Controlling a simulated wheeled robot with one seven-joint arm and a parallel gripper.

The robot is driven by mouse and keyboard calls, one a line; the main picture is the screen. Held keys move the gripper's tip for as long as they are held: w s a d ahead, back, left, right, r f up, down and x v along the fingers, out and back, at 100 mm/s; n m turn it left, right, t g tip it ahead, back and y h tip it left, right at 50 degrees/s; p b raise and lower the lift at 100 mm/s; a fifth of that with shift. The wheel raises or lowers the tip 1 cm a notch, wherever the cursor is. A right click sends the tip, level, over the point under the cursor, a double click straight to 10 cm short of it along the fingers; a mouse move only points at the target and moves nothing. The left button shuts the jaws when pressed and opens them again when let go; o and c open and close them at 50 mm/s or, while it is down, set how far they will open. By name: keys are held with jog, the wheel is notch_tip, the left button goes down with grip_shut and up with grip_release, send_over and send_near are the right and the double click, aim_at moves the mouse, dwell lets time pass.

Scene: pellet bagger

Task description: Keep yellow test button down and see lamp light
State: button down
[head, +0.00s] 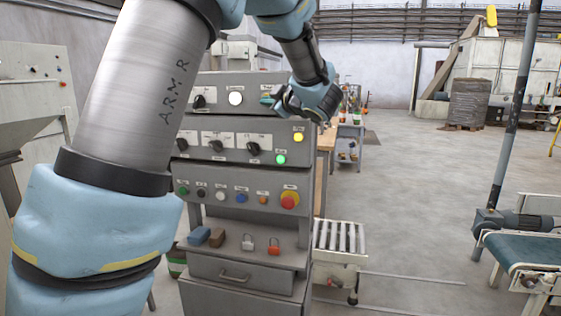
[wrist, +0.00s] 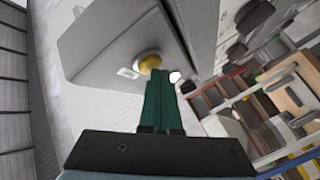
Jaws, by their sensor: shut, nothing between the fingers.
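The yellow test button (wrist: 149,62) is a round yellow cap in a grey ring with a small label beside it, on a grey panel in the wrist view. My gripper (wrist: 160,76) has its green fingers together, with the tips right at the button's lower edge. I cannot tell whether they touch or press it. In the head view my gripper (head: 267,99) is at the right end of the console's top unit and largely hides the button there. A round white lamp (head: 235,98) left of it looks bright; I cannot be sure it is lit.
The middle unit carries several black knobs, a bright yellow light (head: 298,137) and a bright green light (head: 280,159). Below sits a red emergency stop (head: 289,200). Padlocks lie on the shelf (head: 228,256).

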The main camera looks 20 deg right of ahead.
jog(key=shift+s+a, duration=0.3)
jog(key=shift+s, duration=0.25)
jog(key=shift+s, duration=0.1)
jog(key=shift+s+a+b, duration=0.25)
jog(key=shift+s+a, duration=0.15)
jog(key=shift+s, duration=0.3)
jog(key=shift+s+a+b, duration=0.25)
jog(key=shift+s+a, duration=0.15)
jog(key=shift+s, duration=0.3)
jog(key=shift+s+a+b, duration=0.25)
jog(key=shift+s+a, duration=0.15)
jog(key=shift+s, duration=0.3)
